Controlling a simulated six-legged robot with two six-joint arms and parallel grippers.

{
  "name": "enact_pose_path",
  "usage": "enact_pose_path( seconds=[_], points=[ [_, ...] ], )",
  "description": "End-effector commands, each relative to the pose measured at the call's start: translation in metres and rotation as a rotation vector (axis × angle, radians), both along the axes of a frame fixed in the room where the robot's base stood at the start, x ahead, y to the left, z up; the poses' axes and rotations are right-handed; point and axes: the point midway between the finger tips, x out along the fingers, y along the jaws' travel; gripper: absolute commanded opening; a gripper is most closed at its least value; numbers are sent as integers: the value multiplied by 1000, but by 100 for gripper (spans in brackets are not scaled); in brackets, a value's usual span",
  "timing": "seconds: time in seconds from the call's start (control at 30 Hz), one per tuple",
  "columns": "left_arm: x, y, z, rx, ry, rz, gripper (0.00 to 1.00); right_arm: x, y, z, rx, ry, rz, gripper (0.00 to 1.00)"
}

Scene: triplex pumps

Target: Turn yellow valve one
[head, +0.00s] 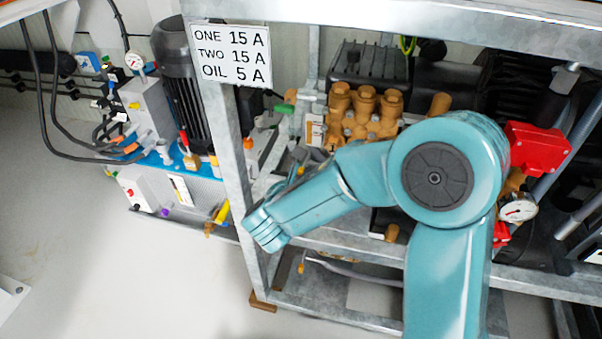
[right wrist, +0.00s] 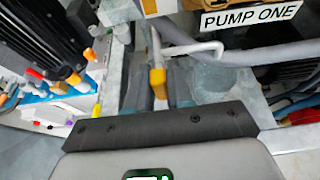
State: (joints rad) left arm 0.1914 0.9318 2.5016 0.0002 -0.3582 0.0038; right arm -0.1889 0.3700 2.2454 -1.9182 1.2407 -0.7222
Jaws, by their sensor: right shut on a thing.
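The yellow valve handle (right wrist: 158,78) stands upright in the middle of the right wrist view, below a bent pale pipe. My right gripper (right wrist: 159,98) is shut on it, with one finger on each side. In the head view my right arm reaches in from the lower right and its wrist is at the frame post. There the wrist hides the gripper's fingers and the held handle. A PUMP ONE label (right wrist: 252,17) shows above and right of the handle. My left gripper is in neither view.
A galvanised frame post (head: 226,140) with a sign (head: 230,52) stands close to my wrist. A brass pump head (head: 362,112), a red part (head: 537,149) and a gauge (head: 518,208) lie within the frame. A blue skid (head: 185,165) stands left, with clear floor in front.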

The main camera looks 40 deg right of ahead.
Motion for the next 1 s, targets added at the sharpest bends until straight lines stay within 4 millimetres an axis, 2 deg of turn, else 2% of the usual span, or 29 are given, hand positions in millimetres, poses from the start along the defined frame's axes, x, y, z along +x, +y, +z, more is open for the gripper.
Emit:
enact_pose_path(
  seconds=[0.27,0.7,1.0],
  points=[
    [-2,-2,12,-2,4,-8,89,0,0,3,-45,56,-2,0],
    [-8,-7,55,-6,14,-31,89,1,2,4,-259,308,0,0],
    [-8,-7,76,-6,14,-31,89,1,2,1,-384,454,1,0]
  ],
)
